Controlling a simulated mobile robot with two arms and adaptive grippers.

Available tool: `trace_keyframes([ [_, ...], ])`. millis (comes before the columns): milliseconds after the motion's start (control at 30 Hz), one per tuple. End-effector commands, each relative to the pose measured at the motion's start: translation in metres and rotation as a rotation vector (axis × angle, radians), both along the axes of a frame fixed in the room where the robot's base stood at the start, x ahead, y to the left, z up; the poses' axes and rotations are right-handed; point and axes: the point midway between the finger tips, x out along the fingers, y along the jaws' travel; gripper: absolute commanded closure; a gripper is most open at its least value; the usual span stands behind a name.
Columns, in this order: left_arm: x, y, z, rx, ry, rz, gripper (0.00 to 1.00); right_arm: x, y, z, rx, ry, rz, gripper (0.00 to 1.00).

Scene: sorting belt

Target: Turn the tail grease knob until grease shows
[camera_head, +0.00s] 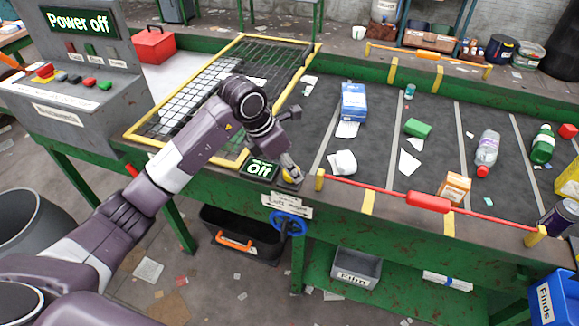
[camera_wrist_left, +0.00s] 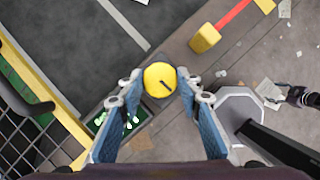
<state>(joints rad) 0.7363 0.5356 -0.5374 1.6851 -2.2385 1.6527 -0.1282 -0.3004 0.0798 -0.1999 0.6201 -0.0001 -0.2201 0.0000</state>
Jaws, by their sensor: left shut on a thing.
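The grease knob (camera_wrist_left: 160,80) is a round yellow cap with a short dark mark, on the belt frame's front edge. In the head view the knob (camera_head: 291,179) is partly covered by my left gripper (camera_head: 291,170). In the left wrist view my left gripper (camera_wrist_left: 160,84) has its two fingers on either side of the knob, closed on it. No grease can be made out around the knob. My right gripper is not in view.
A blue handwheel (camera_head: 289,224) hangs below the knob under a paper label (camera_head: 287,206). A red pull cord with a red handle (camera_head: 428,202) runs along the front edge to the right. A yellow-framed mesh guard (camera_head: 222,90) stands left. Bottles, boxes and paper lie on the belt.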

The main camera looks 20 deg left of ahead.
Motion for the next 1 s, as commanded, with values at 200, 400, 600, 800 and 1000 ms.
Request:
trace_keyframes([
  [200, 0.000, 0.000, 0.000, 0.001, -0.001, -0.006, 0.92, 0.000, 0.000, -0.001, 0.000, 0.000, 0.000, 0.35],
  [400, 0.001, 0.001, -0.002, 0.002, -0.002, -0.058, 0.92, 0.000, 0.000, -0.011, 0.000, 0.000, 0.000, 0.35],
  [600, 0.003, 0.003, -0.004, 0.002, -0.003, -0.184, 0.92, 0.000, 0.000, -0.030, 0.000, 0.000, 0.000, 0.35],
  [800, 0.004, 0.003, -0.003, 0.002, -0.004, -0.361, 0.92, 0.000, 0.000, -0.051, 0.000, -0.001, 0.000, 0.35],
  [1000, 0.005, 0.003, -0.002, 0.001, -0.005, -0.537, 0.92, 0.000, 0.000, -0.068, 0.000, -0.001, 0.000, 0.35],
])
